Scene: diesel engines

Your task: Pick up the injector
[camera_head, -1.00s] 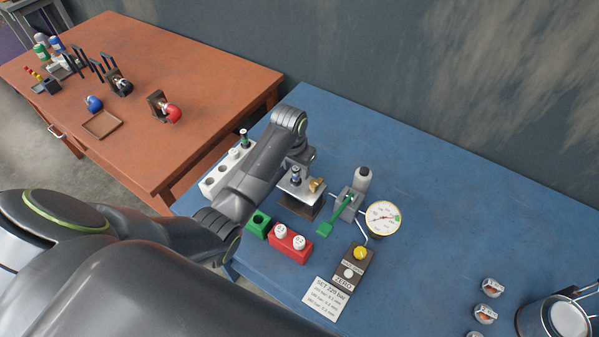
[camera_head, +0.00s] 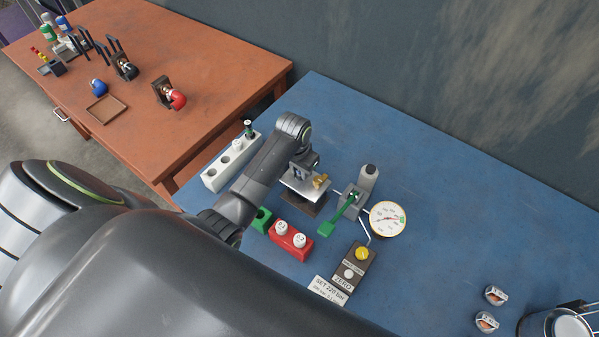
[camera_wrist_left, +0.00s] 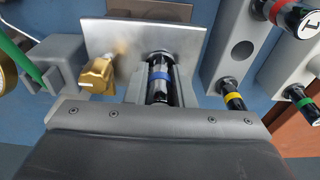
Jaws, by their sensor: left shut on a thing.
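My right gripper is not in view.
A white rack (camera_head: 214,181) holds a green-banded piece. Green (camera_head: 261,220) and red (camera_head: 290,242) blocks stand in front. A green lever (camera_head: 338,215), grey bottle (camera_head: 369,176) and round gauge (camera_head: 388,219) are close on the right. The blue table beyond is largely clear.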

